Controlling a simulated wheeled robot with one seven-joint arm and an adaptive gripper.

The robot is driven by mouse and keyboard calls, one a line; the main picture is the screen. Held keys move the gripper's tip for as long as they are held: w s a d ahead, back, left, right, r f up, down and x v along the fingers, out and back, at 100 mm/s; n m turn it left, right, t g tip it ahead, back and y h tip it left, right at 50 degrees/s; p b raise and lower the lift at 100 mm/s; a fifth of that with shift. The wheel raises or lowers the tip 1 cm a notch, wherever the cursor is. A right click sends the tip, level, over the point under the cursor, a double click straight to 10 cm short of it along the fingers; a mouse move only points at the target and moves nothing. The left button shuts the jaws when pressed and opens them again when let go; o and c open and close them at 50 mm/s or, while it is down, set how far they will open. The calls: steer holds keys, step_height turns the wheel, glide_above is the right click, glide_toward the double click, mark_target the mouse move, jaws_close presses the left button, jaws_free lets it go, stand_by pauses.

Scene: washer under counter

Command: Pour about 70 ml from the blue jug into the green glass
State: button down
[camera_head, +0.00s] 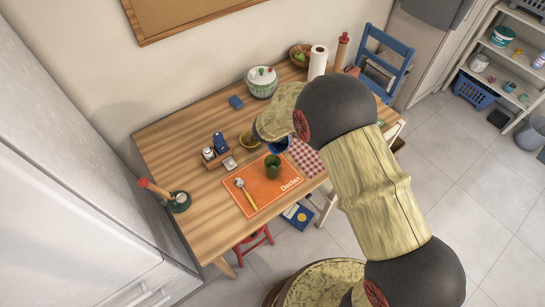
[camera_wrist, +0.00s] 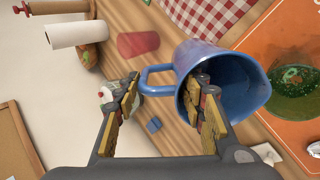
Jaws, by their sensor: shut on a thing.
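The blue jug (camera_wrist: 188,60) is in my gripper (camera_wrist: 168,86), whose fingers are at its handle side; the right finger overlaps the rim. In the wrist view its mouth faces the camera and its lip points right, toward the green glass (camera_wrist: 292,95). In the head view only a bit of the jug (camera_head: 279,146) shows, behind the glass and beside my arm. The green glass (camera_head: 272,166) stands upright on the orange placemat (camera_head: 262,193). I see no stream between them. The jug's liquid level cannot be made out.
A spoon (camera_head: 245,194) lies on the placemat left of the glass. A shaker caddy (camera_head: 217,154), a yellow bowl (camera_head: 249,138) and a checked cloth (camera_head: 306,157) are near. A red cup (camera_wrist: 138,44) and paper roll (camera_wrist: 75,34) stand farther along the table.

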steer(key=shift+w+d+f+g+p, duration=0.15)
steer(key=shift+w+f+g+p, duration=0.4)
steer(key=shift+p, duration=1.55)
steer(key=shift+w+f+y+p, duration=0.1)
steer(key=shift+w+y+p, duration=0.1)
steer(key=shift+y+p, duration=0.15)
steer(key=shift+w+d+g+p, duration=0.15)
steer(key=shift+g+p, duration=0.1)
steer(key=shift+p, duration=0.65)
steer(key=shift+w+f+p, duration=0.1)
steer(key=shift+w+p, duration=0.15)
steer(key=shift+p, duration=0.65)
steer(key=p, duration=0.2)
steer(key=w+g+p, duration=0.1)
steer(key=p, duration=0.1)
steer(key=shift+d+f, duration=0.25)
steer(key=shift+f, duration=0.15)
steer(key=shift+w+y+p, duration=0.1)
steer(key=shift+y+p, duration=0.15)
steer(key=shift+p, duration=0.75)
steer(key=p, duration=0.4)
steer(key=w+g+p, duration=0.1)
steer(key=p, duration=0.2)
steer(key=shift+w+d+f+p, duration=0.1)
steer(key=shift+d+f+p, duration=0.15)
steer(key=shift+p, duration=0.15)
steer(key=p, duration=0.4)
steer(key=shift+w+d+f+g, duration=0.1)
steer(key=shift+w+f+g, duration=0.1)
steer(key=shift+g, duration=0.1)
